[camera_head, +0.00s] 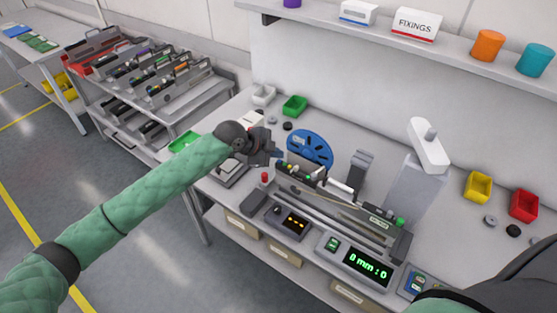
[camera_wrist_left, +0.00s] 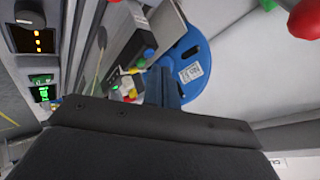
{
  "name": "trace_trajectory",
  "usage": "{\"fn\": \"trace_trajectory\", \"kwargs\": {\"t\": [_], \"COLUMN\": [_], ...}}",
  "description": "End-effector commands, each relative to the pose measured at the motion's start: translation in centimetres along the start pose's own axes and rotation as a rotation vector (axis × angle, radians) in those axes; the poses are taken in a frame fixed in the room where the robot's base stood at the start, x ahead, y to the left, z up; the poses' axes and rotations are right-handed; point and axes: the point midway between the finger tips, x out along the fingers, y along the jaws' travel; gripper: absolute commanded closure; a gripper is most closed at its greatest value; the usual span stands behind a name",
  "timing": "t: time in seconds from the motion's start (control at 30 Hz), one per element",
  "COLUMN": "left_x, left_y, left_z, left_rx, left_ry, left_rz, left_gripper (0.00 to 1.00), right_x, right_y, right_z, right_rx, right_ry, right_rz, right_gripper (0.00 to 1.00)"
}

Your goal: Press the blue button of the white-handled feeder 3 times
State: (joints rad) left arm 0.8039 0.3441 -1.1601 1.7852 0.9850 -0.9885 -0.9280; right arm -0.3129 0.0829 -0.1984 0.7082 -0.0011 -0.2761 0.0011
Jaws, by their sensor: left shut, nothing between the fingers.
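The feeder (camera_head: 316,183) lies on the bench in a rail fixture, with a white handle (camera_head: 337,187) on it and a blue reel (camera_head: 310,148) behind it. Small coloured buttons sit near its left end. In the left wrist view a blue button (camera_wrist_left: 150,53) shows beside green, yellow, white and red ones, left of the fingers, and the reel (camera_wrist_left: 194,66) stands behind. My left gripper (camera_head: 279,154) is shut and empty, at the feeder's left end close to the reel; its fingertips (camera_wrist_left: 162,80) show in the wrist view. I cannot tell that they touch anything. My right gripper is not in view.
A green display (camera_head: 367,267) reads "0 mm : 0". A red knob (camera_head: 265,177) stands left of the feeder. A white-headed stand (camera_head: 428,146) rises behind it. Yellow (camera_head: 478,186) and red bins (camera_head: 524,205) are at right. A trolley with other feeders (camera_head: 155,75) stands at the back left.

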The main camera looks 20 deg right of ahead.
Motion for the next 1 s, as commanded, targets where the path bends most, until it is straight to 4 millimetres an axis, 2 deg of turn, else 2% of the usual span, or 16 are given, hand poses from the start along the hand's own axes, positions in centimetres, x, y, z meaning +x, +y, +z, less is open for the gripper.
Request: {"fn": "trace_trajectory", "kwargs": {"t": [0.03, 0.1, 0.27, 0.8, 1.0], "left_x": [0.6, 0.5, 0.1, -3.1, -3.3], "left_y": [0.4, 0.4, 0.1, -2.3, -2.4], "left_z": [0.4, 0.4, 0.1, -2.2, -2.4], "left_rx": [0.0, 0.0, 0.0, 0.0, 0.0], "left_ry": [0.0, 0.0, 0.0, 0.0, 0.0], "left_rz": [0.0, 0.0, 0.0, 0.0, 0.0], "left_gripper": [1.0, 1.0, 1.0, 1.0, 1.0], "right_x": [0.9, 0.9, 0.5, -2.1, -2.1], "right_y": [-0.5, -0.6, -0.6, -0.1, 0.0], "right_z": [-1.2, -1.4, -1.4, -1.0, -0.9], "right_rx": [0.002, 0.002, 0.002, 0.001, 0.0], "right_ry": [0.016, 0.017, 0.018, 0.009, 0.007], "right_rz": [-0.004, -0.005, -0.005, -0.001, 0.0], "right_gripper": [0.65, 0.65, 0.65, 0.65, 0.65]}}
